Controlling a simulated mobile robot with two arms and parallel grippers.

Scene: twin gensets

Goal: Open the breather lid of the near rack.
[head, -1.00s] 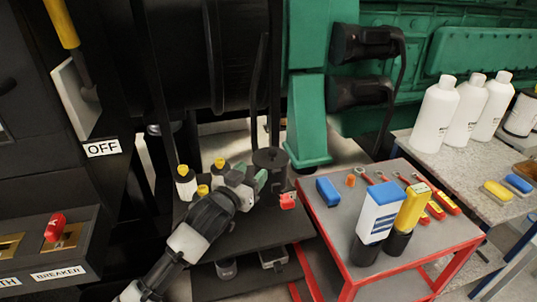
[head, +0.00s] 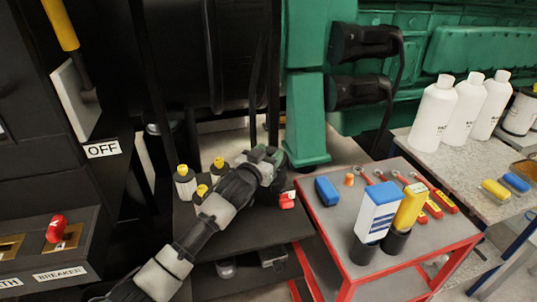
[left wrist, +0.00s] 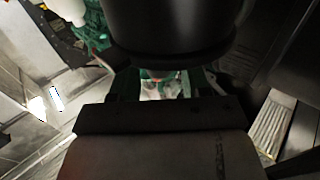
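The black rack (head: 235,228) stands low in the middle of the head view. Several yellow-capped posts (head: 185,180) stand on its left part. My left gripper (head: 268,158) is over the rack's back right part, where a dark round fitting stood in view earlier. That fitting is now mostly hidden behind the gripper, so I cannot tell whether they touch or how its lid stands. In the left wrist view a big dark round shape (left wrist: 155,30) blocks the top, and I cannot tell what it is. The gripper's opening is not clear. My right gripper is not in view.
A small red piece (head: 287,200) is at the rack's right edge. A red-framed table (head: 325,225) with bottles and tools stands close on the right. A green machine (head: 308,120) rises behind. A breaker panel (head: 85,255) is at the left.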

